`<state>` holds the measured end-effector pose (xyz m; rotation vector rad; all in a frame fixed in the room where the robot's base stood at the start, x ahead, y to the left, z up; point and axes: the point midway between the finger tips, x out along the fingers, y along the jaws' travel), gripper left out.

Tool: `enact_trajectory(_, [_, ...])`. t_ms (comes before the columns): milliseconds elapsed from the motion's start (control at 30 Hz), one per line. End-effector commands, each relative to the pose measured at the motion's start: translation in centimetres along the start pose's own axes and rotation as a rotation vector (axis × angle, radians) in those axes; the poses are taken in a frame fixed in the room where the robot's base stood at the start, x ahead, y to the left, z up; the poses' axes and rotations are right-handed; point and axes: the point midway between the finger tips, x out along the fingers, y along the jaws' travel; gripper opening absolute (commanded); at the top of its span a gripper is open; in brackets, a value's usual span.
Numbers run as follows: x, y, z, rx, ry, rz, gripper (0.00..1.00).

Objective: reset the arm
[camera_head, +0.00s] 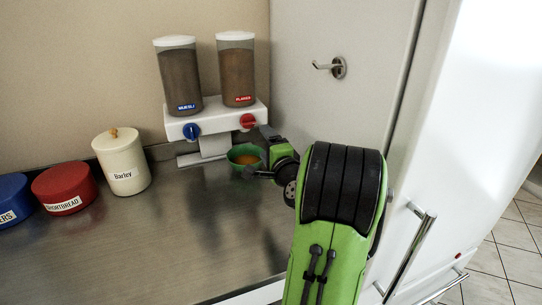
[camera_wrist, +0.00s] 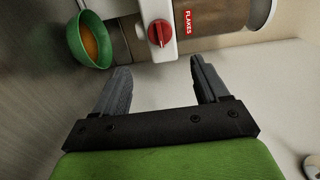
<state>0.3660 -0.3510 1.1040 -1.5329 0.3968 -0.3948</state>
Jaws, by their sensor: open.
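My gripper (camera_wrist: 158,90) is open and empty in the wrist view, with its two dark fingers spread apart. In that view its fingers point toward the white cereal dispenser, near the red knob (camera_wrist: 160,33) under the flakes container (camera_wrist: 225,14). A green bowl (camera_wrist: 89,38) with orange-brown contents is beyond the left finger. In the head view my green and black arm reaches in from the lower right. Its end is beside the green bowl (camera_head: 243,155), below the red knob (camera_head: 248,121), and the fingers are mostly hidden there.
The dispenser (camera_head: 215,118) has a muesli container (camera_head: 180,79) at left. A Barley jar (camera_head: 122,162), a red Shortbread tin (camera_head: 65,188) and a blue tin (camera_head: 12,200) stand left on the metal counter (camera_head: 170,235). A white panel with a hook (camera_head: 338,68) is close on the right.

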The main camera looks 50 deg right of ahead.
Motion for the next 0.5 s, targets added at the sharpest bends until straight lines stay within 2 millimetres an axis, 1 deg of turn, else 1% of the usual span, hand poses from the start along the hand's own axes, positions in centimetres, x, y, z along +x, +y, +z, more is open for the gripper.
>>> enact_trajectory(33, [-1.1,0.3,-0.1,0.001,0.004,0.000,0.74])
enact_trajectory(100, [-2.2,0.3,-0.1,0.000,0.003,0.001,0.74])
enact_trajectory(200, [-3.1,0.1,0.0,-0.001,0.001,0.001,0.74])
enact_trajectory(500, [-3.3,0.0,0.0,0.000,-0.001,0.000,0.74])
